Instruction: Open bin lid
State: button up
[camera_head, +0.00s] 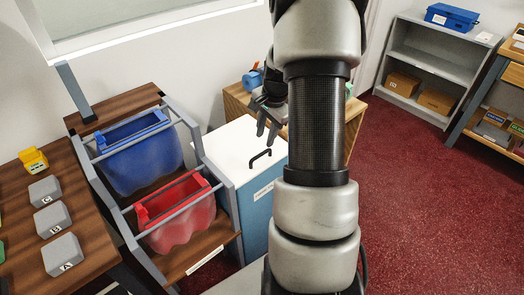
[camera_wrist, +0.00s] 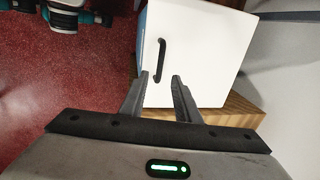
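The bin (camera_head: 256,220) is a blue box with a white lid (camera_head: 236,146) that lies flat and closed on top. A black bar handle (camera_head: 261,157) sits on the lid towards its right side in the head view. In the wrist view the white lid (camera_wrist: 205,50) fills the upper middle, with the handle (camera_wrist: 160,60) left of its centre. My gripper (camera_head: 267,132) is above the lid. Its two fingers (camera_wrist: 160,88) are parted with nothing between them, and the handle shows just beyond their tips. The handle is apart from the fingers.
Left of the bin, a rack holds a blue bag (camera_head: 140,158) and a red bag (camera_head: 183,212). A wooden counter (camera_head: 238,103) stands behind the bin. Grey lettered blocks (camera_head: 53,219) stand on a wooden table at left. Red carpet (camera_head: 430,200) is free at right.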

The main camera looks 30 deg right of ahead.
aim_at(262, 154)
jog(key=f, duration=0.2)
jog(key=w+f, duration=0.1)
jog(key=f, duration=0.2)
jog(key=f+b, duration=0.1)
jog(key=f, duration=0.1)
jog(key=shift+w+a+f, duration=0.1)
jog(key=shift+w+f, duration=0.2)
jog(key=shift+f, duration=0.1)
jog(key=shift+c, duration=0.4)
grip_shut()
jog(key=shift+r, duration=0.1)
